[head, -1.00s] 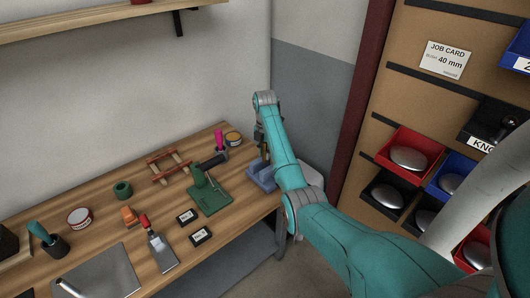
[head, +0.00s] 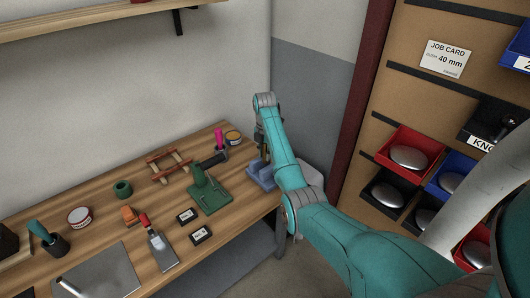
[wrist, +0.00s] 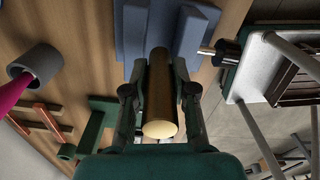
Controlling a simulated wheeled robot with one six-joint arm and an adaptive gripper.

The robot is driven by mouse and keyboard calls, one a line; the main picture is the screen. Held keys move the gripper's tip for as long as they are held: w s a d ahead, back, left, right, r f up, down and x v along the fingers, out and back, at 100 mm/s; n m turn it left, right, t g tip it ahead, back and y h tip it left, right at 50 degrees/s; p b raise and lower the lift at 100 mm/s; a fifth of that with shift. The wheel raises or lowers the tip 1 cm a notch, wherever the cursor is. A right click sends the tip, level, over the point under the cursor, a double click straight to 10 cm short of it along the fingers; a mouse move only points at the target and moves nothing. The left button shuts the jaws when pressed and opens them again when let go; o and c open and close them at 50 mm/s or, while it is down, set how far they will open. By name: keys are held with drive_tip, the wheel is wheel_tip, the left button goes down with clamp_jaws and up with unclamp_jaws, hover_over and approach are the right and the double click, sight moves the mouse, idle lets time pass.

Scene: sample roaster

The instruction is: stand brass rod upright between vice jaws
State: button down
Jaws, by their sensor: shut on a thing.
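The brass rod (wrist: 159,90) is held between the fingers of my gripper (wrist: 160,105), with one round end facing the wrist camera. In the head view the rod (head: 265,150) looks upright above the blue vice (head: 260,178), at the right end of the bench. In the wrist view its far end reaches the gap between the blue vice jaws (wrist: 193,35). Whether it touches the vice floor is hidden. My gripper is shut on the rod and is partly hidden behind my arm in the head view.
A grey cup with a pink handle (wrist: 35,65) stands beside the vice. A green stand (head: 209,195) and a wooden rack (head: 168,164) are to the left on the bench. The vice's handle (wrist: 208,51) sticks out toward the bench edge.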

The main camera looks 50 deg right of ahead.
drive_tip(key=shift+f, duration=1.25)
drive_tip(key=shift+r, duration=0.1)
drive_tip(key=shift+r, duration=1.65)
drive_tip(key=shift+f, duration=1.75)
drive_tip(key=shift+r, duration=1.75)
drive_tip(key=shift+f, duration=1.75)
